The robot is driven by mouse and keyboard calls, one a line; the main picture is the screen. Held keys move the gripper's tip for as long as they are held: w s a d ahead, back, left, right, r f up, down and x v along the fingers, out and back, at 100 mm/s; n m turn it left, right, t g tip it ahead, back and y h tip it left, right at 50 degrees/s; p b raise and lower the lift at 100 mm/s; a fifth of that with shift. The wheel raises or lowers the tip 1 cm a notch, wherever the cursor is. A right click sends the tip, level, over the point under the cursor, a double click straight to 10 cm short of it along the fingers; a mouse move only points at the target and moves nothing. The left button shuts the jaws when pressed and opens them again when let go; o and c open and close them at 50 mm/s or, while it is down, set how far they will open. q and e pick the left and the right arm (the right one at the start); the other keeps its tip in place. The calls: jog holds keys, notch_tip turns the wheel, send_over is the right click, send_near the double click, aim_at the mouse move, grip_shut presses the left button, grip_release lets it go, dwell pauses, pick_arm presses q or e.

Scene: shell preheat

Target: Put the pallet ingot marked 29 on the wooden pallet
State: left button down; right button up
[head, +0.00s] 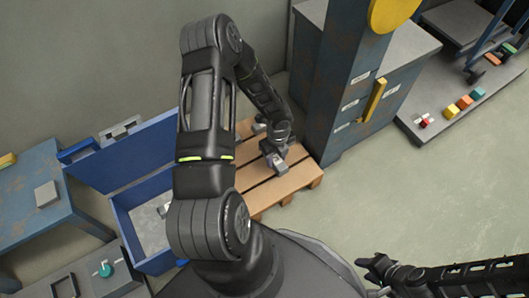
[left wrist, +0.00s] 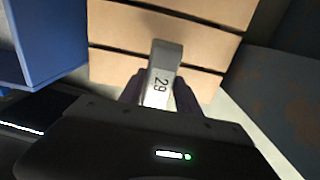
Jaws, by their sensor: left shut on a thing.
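The wooden pallet (head: 298,177) lies on the floor in the middle of the head view, between the blue box and the blue cabinet. The grey ingot marked 29 (left wrist: 162,75) is between the fingers of my left gripper (left wrist: 158,98) in the left wrist view, with the pallet's slats (left wrist: 115,65) behind it. In the head view my left gripper (head: 268,150) is over the pallet, and the ingot (head: 277,166) shows at its tip. I cannot tell whether the ingot touches the slats. My right gripper (head: 368,268) is at the bottom right, away from the pallet.
An open blue box (head: 125,205) stands left of the pallet. A blue cabinet column (head: 335,90) rises close to its right. A blue table (head: 30,215) with a grey block is at the far left. A low shelf with coloured blocks (head: 465,102) is at upper right. Floor at right is clear.

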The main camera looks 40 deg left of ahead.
pick_arm(q)
jog(key=b, duration=0.3)
send_over(275, 175)
notch_tip(275, 175, down, 6)
jog(key=shift+f, duration=0.1)
jog(key=shift+f+b, duration=0.7)
jog(key=shift+f, duration=1.15)
jog(key=shift+f, duration=0.1)
jog(key=c, duration=0.8)
grip_release()
jog(key=shift+c, duration=0.2)
